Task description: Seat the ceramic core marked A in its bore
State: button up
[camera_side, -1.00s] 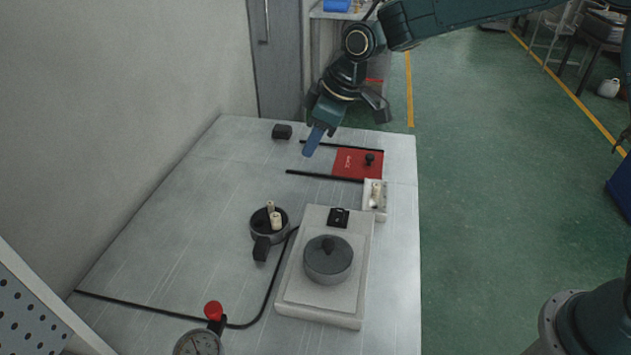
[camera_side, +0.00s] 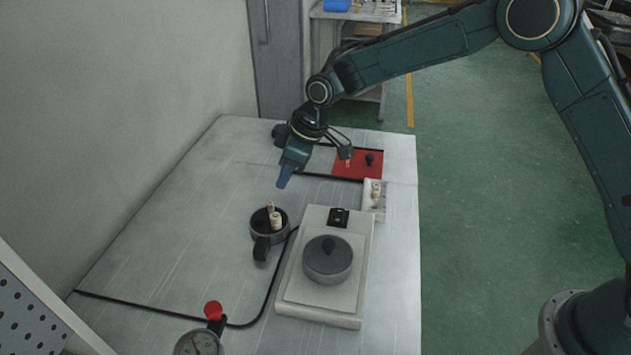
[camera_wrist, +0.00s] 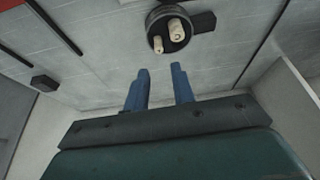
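In the side view my gripper (camera_side: 284,181) is above the table, up and to the right of the round dark fixture. In the wrist view its two blue fingers (camera_wrist: 160,80) are apart with nothing between them. The dark round fixture (camera_side: 257,232) with a block-like handle holds two pale cylindrical pieces (camera_side: 275,219) standing in it. They also show in the wrist view (camera_wrist: 176,30), ahead of the fingertips. A small white tray (camera_side: 367,206) at the right edge holds another pale piece (camera_side: 376,194). I cannot read any letter A on the pieces.
A white platform (camera_side: 300,299) with a round grey lidded part (camera_side: 328,262) stands right of the fixture. A red plate (camera_side: 345,171) lies behind it between black rails. A dial gauge (camera_side: 197,343) with a red knob is in front. The left table is clear.

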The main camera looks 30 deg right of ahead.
send_over(272, 203)
jog(key=s+d, duration=0.1)
jog(key=s, duration=0.1)
jog(key=shift+w+d+f, duration=0.1)
jog(key=shift+f, duration=1)
jog(key=shift+w+d+f, duration=0.1)
jog(key=shift+f, duration=0.95)
jog(key=shift+x, duration=2.6)
jog(key=shift+w+d, duration=0.1)
jog(key=shift+c, duration=0.3)
grip_shut()
